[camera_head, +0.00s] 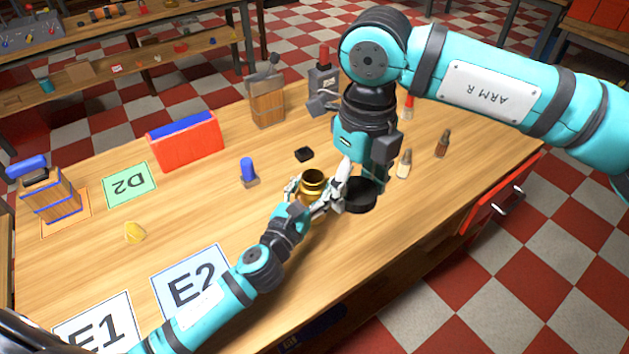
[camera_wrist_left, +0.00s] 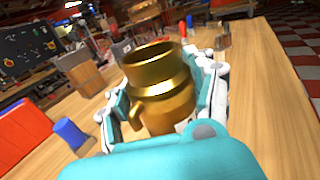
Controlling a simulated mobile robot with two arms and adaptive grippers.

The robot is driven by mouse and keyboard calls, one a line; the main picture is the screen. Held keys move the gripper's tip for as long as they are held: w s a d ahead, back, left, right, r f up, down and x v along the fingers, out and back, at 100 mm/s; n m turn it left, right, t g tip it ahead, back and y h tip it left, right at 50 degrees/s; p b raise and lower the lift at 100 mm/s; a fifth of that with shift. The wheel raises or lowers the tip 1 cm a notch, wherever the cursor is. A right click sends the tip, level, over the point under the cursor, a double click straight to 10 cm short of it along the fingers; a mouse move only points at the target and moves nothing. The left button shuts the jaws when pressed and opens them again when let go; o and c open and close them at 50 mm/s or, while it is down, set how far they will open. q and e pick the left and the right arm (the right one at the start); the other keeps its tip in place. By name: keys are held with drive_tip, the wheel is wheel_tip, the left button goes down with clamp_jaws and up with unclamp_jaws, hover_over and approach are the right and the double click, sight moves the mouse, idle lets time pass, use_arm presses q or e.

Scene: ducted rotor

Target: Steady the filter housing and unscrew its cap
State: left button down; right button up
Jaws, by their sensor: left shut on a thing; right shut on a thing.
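The filter housing (camera_head: 313,178) is a brass, stepped cylinder standing upright, with its round mouth open. It fills the middle of the left wrist view (camera_wrist_left: 160,85), where its hollow top shows. My left gripper (camera_head: 309,200) is shut around the housing's sides, one finger on each side. A dark round piece, which looks like the cap (camera_head: 361,196), shows just right of the housing, apart from its mouth. My right gripper (camera_head: 362,178) hangs pointing down and is shut on it. The right fingertips are partly hidden, and its height above the table is hard to tell.
Small bottles (camera_head: 404,164) stand to the right. A red bin (camera_head: 185,145) and a wooden block (camera_head: 266,104) stand farther back. The front right tabletop is clear.

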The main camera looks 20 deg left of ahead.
sight(315, 182)
use_arm(q)
drive_tip(key=w, duration=0.2)
drive_tip(key=w+a, duration=0.1)
drive_tip(key=w, duration=0.1)
drive_tip(key=shift+w+a+f, duration=0.1)
drive_tip(key=shift+w+f, duration=0.05)
drive_tip(key=shift+w, duration=0.1)
use_arm(e)
drive_tip(key=shift+r, duration=0.15)
use_arm(q)
drive_tip(key=shift+w+f, duration=0.15)
drive_tip(key=shift+w, duration=0.05)
drive_tip(key=shift+f+b, duration=0.6)
drive_tip(key=shift+f, duration=1.05)
use_arm(e)
drive_tip(key=shift+f, duration=0.65)
use_arm(q)
drive_tip(key=shift+s+f, duration=0.1)
drive_tip(key=shift+f, duration=0.1)
use_arm(e)
drive_tip(key=shift+f, duration=0.2)
use_arm(q)
drive_tip(key=shift+c, duration=1.8)
unclamp_jaws()
drive_tip(key=shift+r, duration=0.1)
use_arm(e)
drive_tip(key=shift+r, duration=0.1)
